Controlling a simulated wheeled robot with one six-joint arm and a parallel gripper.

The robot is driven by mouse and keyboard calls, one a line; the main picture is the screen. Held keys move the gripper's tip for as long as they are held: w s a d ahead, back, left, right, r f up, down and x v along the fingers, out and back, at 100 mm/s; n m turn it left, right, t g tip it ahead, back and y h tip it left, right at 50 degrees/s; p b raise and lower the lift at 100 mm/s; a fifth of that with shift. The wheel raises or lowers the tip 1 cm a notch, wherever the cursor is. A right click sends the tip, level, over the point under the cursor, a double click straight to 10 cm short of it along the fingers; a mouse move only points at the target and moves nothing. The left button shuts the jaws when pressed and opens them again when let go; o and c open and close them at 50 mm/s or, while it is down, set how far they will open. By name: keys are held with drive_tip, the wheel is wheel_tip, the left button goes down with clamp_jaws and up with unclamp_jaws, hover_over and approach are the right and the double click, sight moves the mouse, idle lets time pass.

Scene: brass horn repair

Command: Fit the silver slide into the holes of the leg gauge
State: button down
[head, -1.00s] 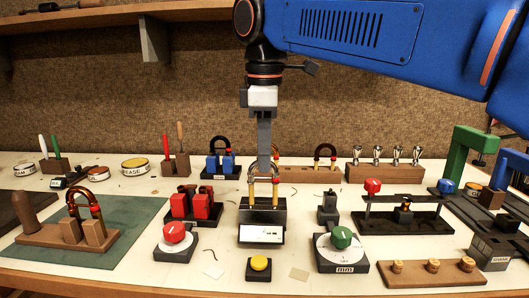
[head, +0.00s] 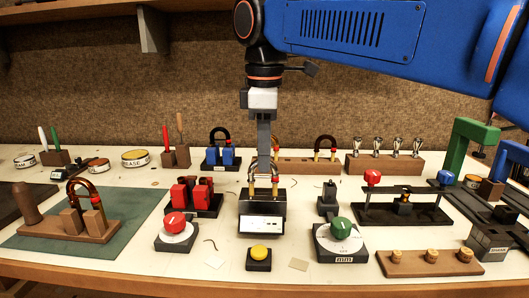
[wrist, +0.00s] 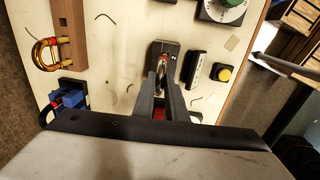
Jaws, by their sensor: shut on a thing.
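My gripper (head: 264,176) is shut on the bow of a U-shaped slide (head: 276,190), which hangs upright with its legs down. The legs look brass-toned in the head view, and the fingers hide part of the bow. The slide is right over the leg gauge (head: 262,222), a dark block with a white front panel. The leg tips meet the gauge's top; I cannot tell how deep they sit in the holes. In the wrist view the fingers (wrist: 160,92) hold the slide (wrist: 161,68) over the gauge (wrist: 168,47).
A red-knobbed dial (head: 176,226) stands left, a green-knobbed dial (head: 340,232) right, and a yellow button (head: 260,254) in front. Red blocks (head: 190,195) are close on the left. Blue blocks (head: 220,156) and a wooden rack (head: 295,166) stand behind. A small dark tool (head: 328,198) is close right.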

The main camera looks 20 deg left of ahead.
drive_tip(key=shift+f, duration=0.6)
drive_tip(key=c, duration=1.7)
unclamp_jaws()
